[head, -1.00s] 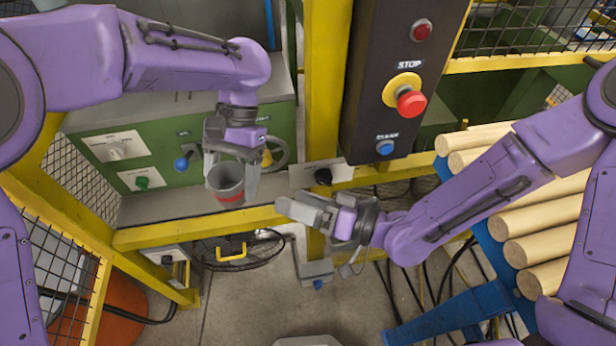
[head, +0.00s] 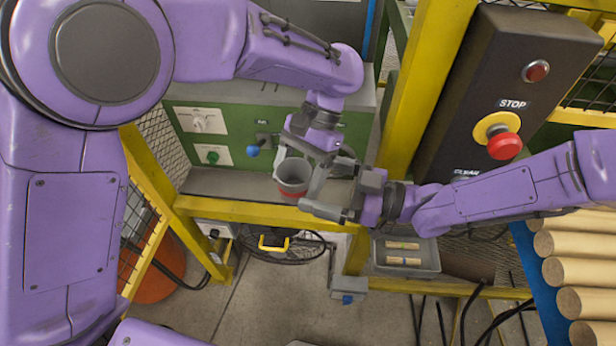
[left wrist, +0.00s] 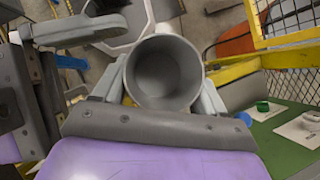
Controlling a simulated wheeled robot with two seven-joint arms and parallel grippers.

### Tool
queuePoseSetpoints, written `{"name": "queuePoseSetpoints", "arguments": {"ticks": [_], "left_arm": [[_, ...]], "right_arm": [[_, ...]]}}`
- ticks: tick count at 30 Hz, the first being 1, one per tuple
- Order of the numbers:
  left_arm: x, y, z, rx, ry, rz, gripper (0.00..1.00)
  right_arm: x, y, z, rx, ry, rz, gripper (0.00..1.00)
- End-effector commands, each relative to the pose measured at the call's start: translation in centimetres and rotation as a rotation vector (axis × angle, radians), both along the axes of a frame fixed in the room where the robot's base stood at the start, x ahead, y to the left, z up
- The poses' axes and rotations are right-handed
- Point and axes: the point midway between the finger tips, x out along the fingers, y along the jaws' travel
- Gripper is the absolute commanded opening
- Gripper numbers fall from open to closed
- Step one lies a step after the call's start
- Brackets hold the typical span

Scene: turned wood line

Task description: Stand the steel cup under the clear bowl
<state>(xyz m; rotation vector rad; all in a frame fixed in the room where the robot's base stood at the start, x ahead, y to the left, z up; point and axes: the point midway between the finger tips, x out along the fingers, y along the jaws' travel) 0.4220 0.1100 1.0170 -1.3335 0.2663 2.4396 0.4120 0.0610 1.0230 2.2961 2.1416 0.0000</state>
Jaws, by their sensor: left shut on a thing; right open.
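The steel cup (head: 293,180), grey with a red band low on its side, is upright with its open mouth toward the head camera. My left gripper (head: 299,172) is shut on it and holds it in front of the green machine's ledge. In the left wrist view the cup (left wrist: 165,72) sits between the two fingers and looks empty inside. My right gripper (head: 322,192) is open and empty, just right of the cup; whether it touches the cup I cannot tell. I make out no clear bowl in either view.
A yellow rail (head: 250,209) runs below the cup. A black box with a red stop button (head: 504,146) stands at the right. A grey tray (head: 405,270) with small wooden pieces sits below my right arm. Wooden rods (head: 580,270) lie stacked at far right.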

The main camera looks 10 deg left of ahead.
Motion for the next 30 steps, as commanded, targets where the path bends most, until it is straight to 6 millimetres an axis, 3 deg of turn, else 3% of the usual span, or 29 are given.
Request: {"name": "queuePoseSetpoints", "arguments": {"ticks": [6, 15, 16, 21, 23, 24, 26, 30], "left_arm": [[0.0, 0.0, 0.0, 0.0, 0.0, 0.0, 0.4], [0.0, 0.0, 0.0, 0.0, 0.0, 0.0, 0.4], [0.0, 0.0, 0.0, 0.0, 0.0, 0.0, 0.4], [0.0, 0.0, 0.0, 0.0, 0.0, 0.0, 0.4], [0.0, 0.0, 0.0, 0.0, 0.0, -0.001, 0.4], [0.0, 0.0, 0.0, 0.0, 0.001, -0.001, 0.78], [0.0, 0.0, 0.0, 0.0, 0.001, -0.001, 0.98], [0.0, 0.0, 0.0, 0.0, 0.001, -0.001, 1.0]], "right_arm": [[0.2, 2.9, 0.0, 0.0, 0.002, 0.0, 0.98], [0.2, 3.3, 0.0, 0.0, 0.002, -0.001, 0.98], [0.2, 3.3, 0.0, 0.0, 0.002, -0.001, 0.95], [0.3, 3.2, 0.0, 0.0, 0.002, -0.002, 0.4], [0.3, 3.2, 0.0, 0.0, 0.002, -0.003, 0.37], [0.3, 3.2, 0.0, 0.0, 0.002, -0.003, 0.37], [0.3, 3.2, 0.0, 0.0, 0.002, -0.003, 0.37], [0.3, 3.2, 0.0, 0.0, 0.001, -0.003, 0.37]]}}
